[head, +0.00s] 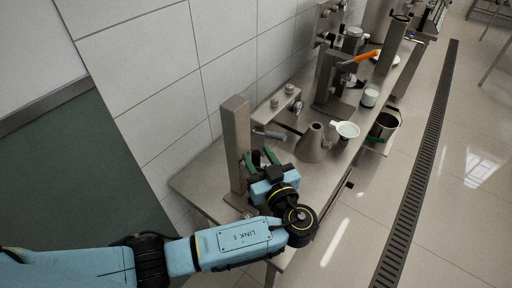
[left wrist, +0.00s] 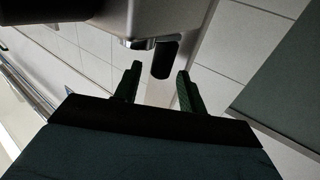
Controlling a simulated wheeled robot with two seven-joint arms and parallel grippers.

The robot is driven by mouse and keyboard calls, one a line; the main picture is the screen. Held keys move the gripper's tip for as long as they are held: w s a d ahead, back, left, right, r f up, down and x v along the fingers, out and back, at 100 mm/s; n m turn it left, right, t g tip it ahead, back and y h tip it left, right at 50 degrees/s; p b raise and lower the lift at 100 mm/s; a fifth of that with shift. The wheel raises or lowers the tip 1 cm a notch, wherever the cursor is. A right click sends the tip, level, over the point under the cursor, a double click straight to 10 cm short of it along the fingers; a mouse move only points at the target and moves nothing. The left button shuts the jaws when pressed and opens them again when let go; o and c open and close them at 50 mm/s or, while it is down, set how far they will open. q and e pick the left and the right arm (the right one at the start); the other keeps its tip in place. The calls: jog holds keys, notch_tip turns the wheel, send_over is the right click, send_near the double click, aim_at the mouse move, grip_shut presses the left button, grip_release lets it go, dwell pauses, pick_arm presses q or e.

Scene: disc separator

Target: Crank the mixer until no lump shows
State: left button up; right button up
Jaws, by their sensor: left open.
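My left gripper (head: 259,158) is open beside a steel post (head: 236,150) at the near end of the steel bench. In the left wrist view its two green fingers (left wrist: 157,85) stand apart. A short dark handle (left wrist: 165,60) hangs from a grey metal body (left wrist: 165,20) and appears in the gap between the fingertips. I cannot tell whether the fingers touch it. A grey handle (head: 268,135) also sticks out from the post in the head view. I cannot make out the mixer's contents or any lump. My right gripper is not in view.
On the bench (head: 200,185) stand a steel cone (head: 312,145), a white dish (head: 347,131), a white cup (head: 370,97) and a stand with an orange lever (head: 360,57). A tiled wall (head: 150,90) runs behind.

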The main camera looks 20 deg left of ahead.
pick_arm(q)
jog(key=shift+x, duration=1.1)
